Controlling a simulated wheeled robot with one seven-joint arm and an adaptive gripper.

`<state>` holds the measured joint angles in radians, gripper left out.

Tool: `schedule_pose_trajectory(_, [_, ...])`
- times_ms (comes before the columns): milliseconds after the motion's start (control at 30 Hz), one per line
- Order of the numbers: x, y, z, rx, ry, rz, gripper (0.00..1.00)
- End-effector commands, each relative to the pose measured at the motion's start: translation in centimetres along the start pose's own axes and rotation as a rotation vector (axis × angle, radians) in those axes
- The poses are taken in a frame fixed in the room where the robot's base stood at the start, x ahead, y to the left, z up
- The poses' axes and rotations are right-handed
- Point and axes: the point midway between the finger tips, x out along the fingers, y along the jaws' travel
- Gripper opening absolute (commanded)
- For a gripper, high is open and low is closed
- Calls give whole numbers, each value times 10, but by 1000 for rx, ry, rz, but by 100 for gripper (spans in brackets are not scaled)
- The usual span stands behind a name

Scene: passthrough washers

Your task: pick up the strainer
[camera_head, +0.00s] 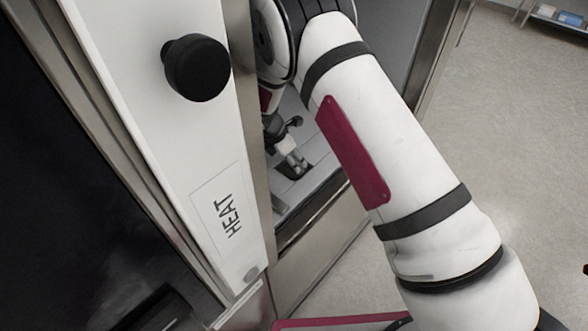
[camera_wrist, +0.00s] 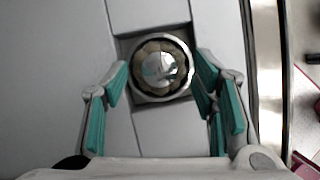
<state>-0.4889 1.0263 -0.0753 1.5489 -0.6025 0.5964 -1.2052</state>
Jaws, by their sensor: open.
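The strainer (camera_wrist: 160,68) shows in the wrist view as a round metal piece with a shiny rim and a bright, reflective middle. It sits in a dark square recess (camera_wrist: 122,46) in the grey panelled surface. My gripper (camera_wrist: 163,66) is open, with one teal-padded finger on the left of the strainer and one on the right. I cannot tell whether either finger touches it. In the head view my gripper (camera_head: 294,160) is low inside the machine, over the dark recess (camera_head: 299,172). The strainer cannot be made out there.
A white panel marked HEAT (camera_head: 222,215) with a black knob (camera_head: 196,68) stands close on the left of my arm. A metal edge (camera_wrist: 268,75) runs along the right of the grey surface (camera_wrist: 60,60). Open floor (camera_head: 500,130) lies to the right.

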Motion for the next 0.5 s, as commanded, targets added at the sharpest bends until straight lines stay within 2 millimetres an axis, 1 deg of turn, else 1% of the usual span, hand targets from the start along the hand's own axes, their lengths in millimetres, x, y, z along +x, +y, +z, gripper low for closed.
schedule_pose_trajectory(33, [6, 0, 0, 1, -1, -1, 53])
schedule_pose_trajectory(100, [10, 0, 1, 1, -1, 0, 53])
schedule_pose_trajectory(333, [12, 0, 1, 1, -1, 0, 53])
schedule_pose_trajectory(367, [11, 0, 1, 1, 0, 0, 51])
schedule_pose_trajectory(400, [11, 0, 1, 1, 0, 0, 42])
schedule_pose_trajectory(467, [11, 0, 1, 1, 0, 0, 28])
schedule_pose_trajectory(500, [11, 0, 1, 1, 0, 0, 19])
